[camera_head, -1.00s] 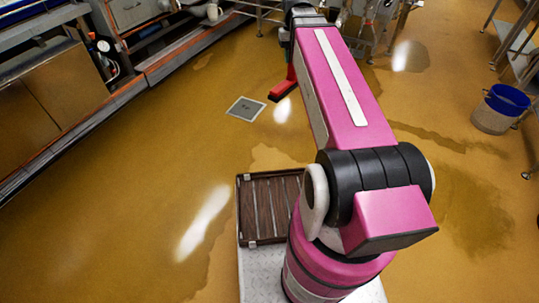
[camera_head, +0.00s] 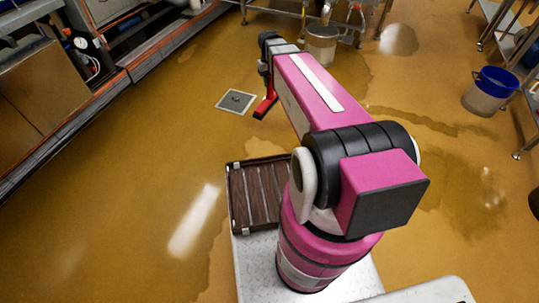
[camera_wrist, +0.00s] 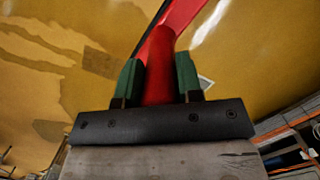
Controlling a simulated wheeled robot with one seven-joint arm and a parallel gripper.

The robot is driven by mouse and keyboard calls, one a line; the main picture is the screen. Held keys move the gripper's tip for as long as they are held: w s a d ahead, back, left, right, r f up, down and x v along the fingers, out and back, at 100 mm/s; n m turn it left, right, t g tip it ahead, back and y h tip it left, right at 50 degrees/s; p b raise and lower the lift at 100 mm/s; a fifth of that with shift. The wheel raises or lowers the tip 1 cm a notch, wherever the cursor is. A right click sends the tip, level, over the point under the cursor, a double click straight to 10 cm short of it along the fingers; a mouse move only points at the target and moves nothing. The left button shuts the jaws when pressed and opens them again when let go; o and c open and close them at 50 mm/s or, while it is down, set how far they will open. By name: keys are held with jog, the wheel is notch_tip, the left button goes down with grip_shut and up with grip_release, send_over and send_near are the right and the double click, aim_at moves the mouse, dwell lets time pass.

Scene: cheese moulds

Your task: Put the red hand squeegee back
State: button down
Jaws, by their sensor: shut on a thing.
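The red hand squeegee (camera_head: 266,106) hangs from my gripper at the far end of my arm in the head view, above the wet floor. In the wrist view my gripper (camera_wrist: 157,82) has its two green-padded fingers on either side of the squeegee's red handle (camera_wrist: 157,65). The gripper is shut on this handle. The handle runs up and to the right to a wider red part (camera_wrist: 185,14) at the top edge. In the head view my arm hides part of the gripper.
A slatted brown tray (camera_head: 257,196) sits on my base. A square floor drain (camera_head: 236,101) lies left of the squeegee. A blue-rimmed bucket (camera_head: 490,91) stands at right. Steel equipment lines the left wall, and a metal pot (camera_head: 321,43) stands at the back. Mid-floor is clear.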

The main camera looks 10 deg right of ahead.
jog(key=s+a+f+n, duration=0.1)
jog(key=s+f, duration=0.2)
jog(key=f, duration=1.5)
jog(key=s+f, duration=0.2)
jog(key=f, duration=1.5)
jog(key=w+d+f, duration=0.2)
jog(key=w+f, duration=0.9)
jog(key=shift+f, duration=0.3)
jog(key=shift+w+f, duration=0.1)
jog(key=shift+f, duration=0.1)
jog(key=c, duration=0.8)
grip_release()
jog(key=shift+r, duration=0.15)
